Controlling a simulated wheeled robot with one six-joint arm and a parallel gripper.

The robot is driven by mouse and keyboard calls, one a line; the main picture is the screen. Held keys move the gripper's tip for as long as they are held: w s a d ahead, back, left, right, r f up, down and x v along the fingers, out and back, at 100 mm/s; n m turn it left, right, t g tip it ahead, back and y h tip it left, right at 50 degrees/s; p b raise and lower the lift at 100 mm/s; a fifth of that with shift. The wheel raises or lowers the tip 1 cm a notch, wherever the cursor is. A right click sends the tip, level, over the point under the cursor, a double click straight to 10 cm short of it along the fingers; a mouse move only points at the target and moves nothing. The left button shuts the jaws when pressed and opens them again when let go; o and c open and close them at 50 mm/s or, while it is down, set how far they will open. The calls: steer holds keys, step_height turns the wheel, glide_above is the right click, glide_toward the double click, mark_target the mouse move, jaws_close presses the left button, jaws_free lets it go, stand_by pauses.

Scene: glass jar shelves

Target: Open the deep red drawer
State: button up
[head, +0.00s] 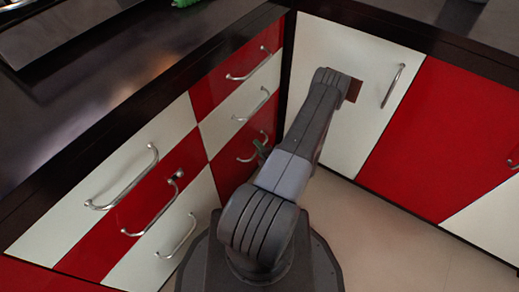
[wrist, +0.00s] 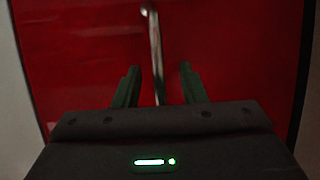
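A deep red drawer (head: 229,177) is low in the right-hand column of the drawer bank, partly hidden by my arm. Its front fills most of the wrist view (wrist: 90,50), and it looks shut. Its silver bar handle (wrist: 155,45) runs upright in that view, between my gripper's two green fingers and nearer the left one. My gripper (wrist: 158,78) is open. I cannot tell whether a finger touches the bar. In the head view one green finger (head: 262,149) shows beside the handle (head: 248,158); the rest of the gripper is hidden.
Other red fronts include a top drawer (head: 228,82) and a left-column drawer (head: 130,220). White drawers (head: 225,125) lie between. A dark countertop (head: 100,80) overhangs them. A white cabinet door (head: 335,50) stands behind my arm, beside a red panel (head: 440,135). Floor at right (head: 390,240) is clear.

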jaws_close()
